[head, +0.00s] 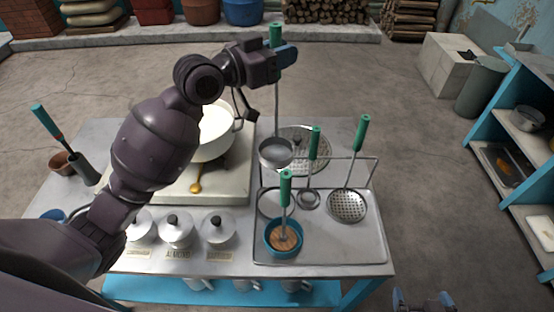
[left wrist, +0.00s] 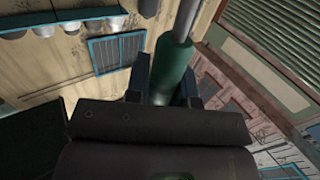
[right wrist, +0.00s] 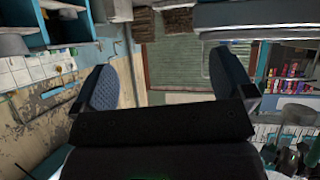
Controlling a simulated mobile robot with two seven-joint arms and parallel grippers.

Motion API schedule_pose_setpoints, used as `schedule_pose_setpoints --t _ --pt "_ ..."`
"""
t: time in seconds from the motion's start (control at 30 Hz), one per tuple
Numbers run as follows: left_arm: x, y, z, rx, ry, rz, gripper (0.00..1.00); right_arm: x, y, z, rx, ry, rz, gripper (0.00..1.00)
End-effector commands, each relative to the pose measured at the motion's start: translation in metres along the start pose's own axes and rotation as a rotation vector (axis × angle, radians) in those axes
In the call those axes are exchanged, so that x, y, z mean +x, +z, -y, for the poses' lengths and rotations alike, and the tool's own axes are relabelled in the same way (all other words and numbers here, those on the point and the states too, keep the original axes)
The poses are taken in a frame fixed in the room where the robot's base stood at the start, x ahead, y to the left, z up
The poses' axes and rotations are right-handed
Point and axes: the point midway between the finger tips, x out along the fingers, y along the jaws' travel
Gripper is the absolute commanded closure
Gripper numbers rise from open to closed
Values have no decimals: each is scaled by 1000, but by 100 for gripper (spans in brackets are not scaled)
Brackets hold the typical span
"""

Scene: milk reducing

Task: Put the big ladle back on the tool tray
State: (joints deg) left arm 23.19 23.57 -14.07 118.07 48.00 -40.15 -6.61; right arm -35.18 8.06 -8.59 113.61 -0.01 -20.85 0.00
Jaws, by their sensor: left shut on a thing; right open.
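My left gripper (head: 283,54) is shut on the green handle of the big ladle (head: 276,153). The ladle hangs upright, its round metal bowl at the lower end above the back left of the tool tray (head: 345,246). Whether the bowl touches anything is unclear. The green handle also shows between the fingers in the left wrist view (left wrist: 174,70). The metal tray has a raised rack at its back. My right gripper (head: 425,301) is at the bottom edge of the head view; the right wrist view shows its fingers (right wrist: 165,80) apart and empty.
On the tray are a skimmer (head: 347,205), a smaller green-handled tool (head: 309,198) and a blue bowl (head: 283,252) with a green-handled tool. A large white pot (head: 214,140) stands left on the stove. A perforated disc (head: 303,140) lies behind the rack.

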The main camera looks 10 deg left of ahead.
Motion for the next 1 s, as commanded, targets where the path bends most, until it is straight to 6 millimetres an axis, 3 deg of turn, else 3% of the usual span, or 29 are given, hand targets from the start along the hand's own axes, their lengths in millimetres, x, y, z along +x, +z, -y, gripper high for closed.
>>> schedule_pose_setpoints --t 0.17,0.7,1.0 --pt "0 27 1 -3 -2 3 100 1 1 0 -2 0 0 0" --pt "1 141 4 -3 -1 2 100 13 0 2 -6 -4 -24 0" --pt "1 166 4 -1 0 2 100 16 6 2 -5 -4 -20 0"
